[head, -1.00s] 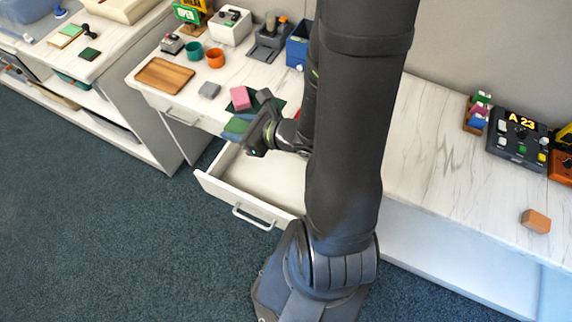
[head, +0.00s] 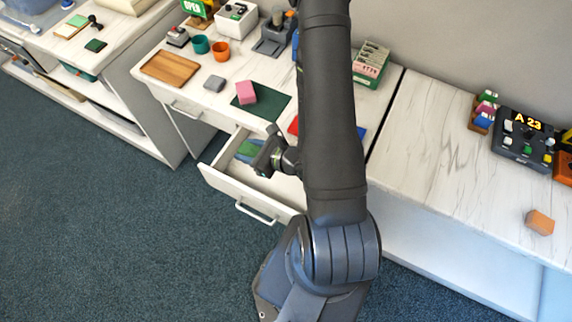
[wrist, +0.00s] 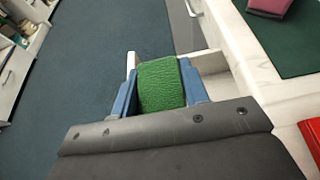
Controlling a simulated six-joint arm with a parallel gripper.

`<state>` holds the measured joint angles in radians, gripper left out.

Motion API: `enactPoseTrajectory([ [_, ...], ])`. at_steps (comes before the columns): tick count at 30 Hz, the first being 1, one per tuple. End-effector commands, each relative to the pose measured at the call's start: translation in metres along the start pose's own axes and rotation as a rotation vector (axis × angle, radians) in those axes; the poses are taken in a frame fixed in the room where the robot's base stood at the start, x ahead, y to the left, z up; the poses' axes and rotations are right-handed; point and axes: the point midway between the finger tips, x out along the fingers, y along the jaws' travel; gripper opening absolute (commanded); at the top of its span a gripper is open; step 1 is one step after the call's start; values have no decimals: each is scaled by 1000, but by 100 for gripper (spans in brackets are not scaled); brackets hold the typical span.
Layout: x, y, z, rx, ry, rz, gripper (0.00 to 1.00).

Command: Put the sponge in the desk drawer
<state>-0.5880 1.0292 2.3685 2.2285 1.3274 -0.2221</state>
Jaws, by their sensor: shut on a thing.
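The green sponge (wrist: 161,86) has a rough top and sits between the blue fingertips of my gripper (wrist: 160,92) in the wrist view. In the head view my gripper (head: 249,150) and the sponge are over the open desk drawer (head: 228,179), towards its left end. The white drawer is pulled out below the desktop, and its front has a handle. My arm hides its right part. White drawer walls (wrist: 208,62) show behind the sponge in the wrist view. I cannot tell whether the sponge touches the drawer floor.
A pink block (head: 246,92) rests on a dark green mat (head: 268,106) on the desktop above the drawer. A grey block (head: 214,83), a wooden board (head: 170,68) and two cups (head: 219,50) stand further left. A red item (head: 293,125) is partly hidden by my arm.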

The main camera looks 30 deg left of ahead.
Motion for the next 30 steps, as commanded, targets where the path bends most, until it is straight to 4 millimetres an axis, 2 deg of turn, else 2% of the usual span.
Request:
enactPoseTrajectory([
  [8, 11, 0, -27, 3, 2, 1, 20],
  [24, 44, 1, -106, 2, 2, 1, 20],
  [30, 53, 1, -127, 1, 1, 0, 20],
])
